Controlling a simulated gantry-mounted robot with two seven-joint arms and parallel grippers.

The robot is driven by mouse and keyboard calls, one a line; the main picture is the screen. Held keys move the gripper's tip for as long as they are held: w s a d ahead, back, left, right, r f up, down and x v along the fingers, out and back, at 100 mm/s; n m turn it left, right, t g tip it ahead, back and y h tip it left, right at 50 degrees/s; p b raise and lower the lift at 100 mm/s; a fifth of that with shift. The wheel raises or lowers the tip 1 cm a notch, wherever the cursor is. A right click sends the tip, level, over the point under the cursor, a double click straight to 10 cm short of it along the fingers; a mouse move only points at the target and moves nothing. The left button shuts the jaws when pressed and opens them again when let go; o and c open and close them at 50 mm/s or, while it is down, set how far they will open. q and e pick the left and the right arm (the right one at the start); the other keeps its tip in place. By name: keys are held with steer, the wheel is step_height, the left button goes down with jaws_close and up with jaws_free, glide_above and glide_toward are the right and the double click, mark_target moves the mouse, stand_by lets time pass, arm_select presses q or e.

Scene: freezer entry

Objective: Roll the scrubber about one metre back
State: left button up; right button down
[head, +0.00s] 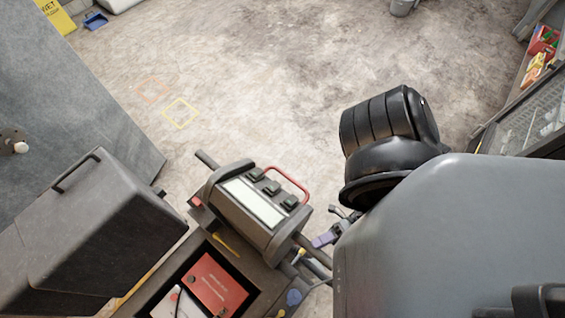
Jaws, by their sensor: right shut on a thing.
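The scrubber (260,205) stands at the bottom centre. Its control head has a pale panel with several dark switches, a red loop and a bar handle sticking out at both sides. My right gripper (324,239) is shut at the right end of the bar handle (314,250). Only a small part of this gripper shows, since my right arm covers much of it, so the exact contact is hard to see. The left end of the bar handle (207,160) is free. My left gripper is not in view.
A grey case with a handle (95,225) is at the lower left, by a large grey panel (70,110). Orange and yellow squares (180,113) mark the open floor. A yellow wet-floor sign (55,14), a bucket (403,7) and a shelf or case (525,115) stand at the edges.

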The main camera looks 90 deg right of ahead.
steer(key=shift+r, duration=0.55)
steer(key=shift+w+a, duration=0.1)
steer(key=c, duration=1)
jaws_free()
steer(key=shift+o, duration=1.3)
steer(key=shift+w+a+f, duration=0.1)
steer(key=shift+w+f, duration=0.05)
steer(key=shift+w, duration=0.1)
steer(key=shift+s, duration=0.1)
steer(key=shift+s+d+f, duration=0.1)
steer(key=shift+s+d, duration=0.05)
steer(key=shift+d, duration=0.05)
